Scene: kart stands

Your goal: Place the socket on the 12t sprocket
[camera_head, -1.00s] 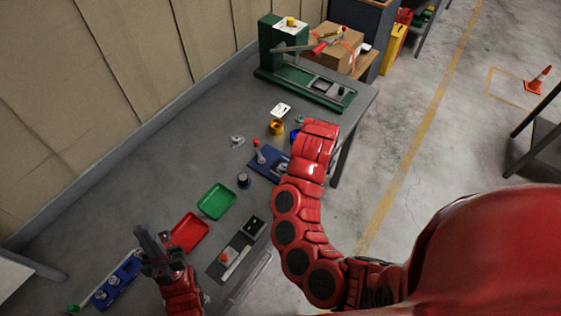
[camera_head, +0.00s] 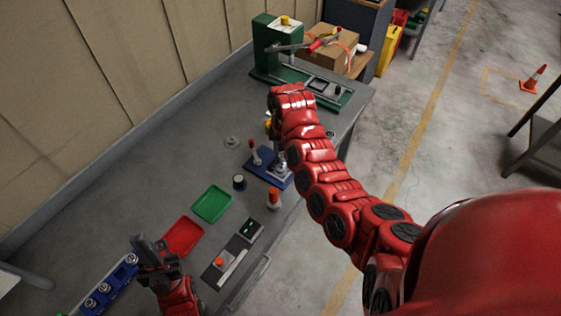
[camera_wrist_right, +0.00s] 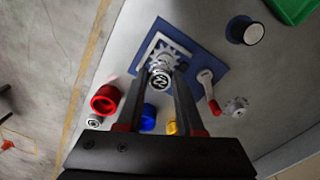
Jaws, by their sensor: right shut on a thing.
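The toothed grey sprocket (camera_wrist_right: 182,52) sits on a blue plate (camera_wrist_right: 210,57) in the right wrist view; the plate also shows in the head view (camera_head: 262,172). My right gripper (camera_wrist_right: 161,84) is shut on a round metal socket (camera_wrist_right: 161,78) with a dark number on its end. The socket overlaps the sprocket's middle in the right wrist view; I cannot tell whether they touch. In the head view my red right arm hides most of that gripper. My left gripper (camera_head: 148,250) is beside the red tray, and its finger opening is unclear.
A red-handled lever (camera_wrist_right: 208,90) stands on the plate. A green tray (camera_head: 212,205), a red tray (camera_head: 183,237) and a blue rack (camera_head: 108,287) lie nearer. A green press (camera_head: 275,65) stands at the back.

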